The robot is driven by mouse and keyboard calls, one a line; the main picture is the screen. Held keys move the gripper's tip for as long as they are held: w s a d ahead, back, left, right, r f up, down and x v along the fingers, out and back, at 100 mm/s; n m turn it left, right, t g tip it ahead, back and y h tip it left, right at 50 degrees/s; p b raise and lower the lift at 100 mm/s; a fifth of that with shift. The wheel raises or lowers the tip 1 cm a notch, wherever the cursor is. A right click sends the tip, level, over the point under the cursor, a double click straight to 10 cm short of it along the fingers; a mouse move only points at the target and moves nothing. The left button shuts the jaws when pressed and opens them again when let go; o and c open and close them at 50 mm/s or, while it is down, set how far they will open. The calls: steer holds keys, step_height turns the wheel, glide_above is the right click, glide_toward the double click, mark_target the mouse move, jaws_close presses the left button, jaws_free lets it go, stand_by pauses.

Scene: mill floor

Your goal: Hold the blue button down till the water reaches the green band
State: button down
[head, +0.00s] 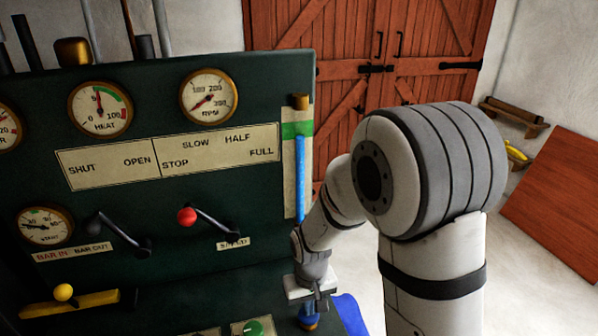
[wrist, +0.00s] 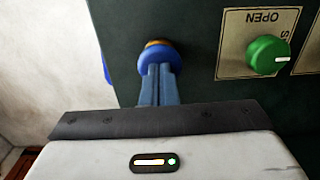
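The blue button (wrist: 160,54) sits on a brass collar on the side of the dark green panel in the wrist view. My gripper (wrist: 155,68) is shut, its two fingers together, with the tips against the button's face; how far the button is pressed in I cannot tell. In the head view my gripper (head: 307,303) is at the panel's lower right edge, mostly hiding the button. The water gauge (head: 290,180) is an upright strip on the panel's right edge. Its blue water column (head: 300,170) tops out at about the lower edge of the green band (head: 297,130).
A green knob (wrist: 266,55) marked OPEN is right of the button in the wrist view.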

stand_by(0.3)
step_height(320, 180, up, 5)
steer(key=p, duration=0.3)
steer(key=shift+p, duration=0.3)
steer(key=shift+f, duration=0.1)
steer(key=s+d+r+m+t, duration=0.1)
steer(key=s+d+r, duration=0.5)
steer(key=r, duration=0.2)
steer(key=s+d+r+m+t, duration=0.2)
steer(key=s+d+r, duration=0.4)
steer(key=r, duration=0.3)
steer(key=shift+s, duration=0.2)
steer(key=shift+r, duration=0.1)
stand_by(0.4)
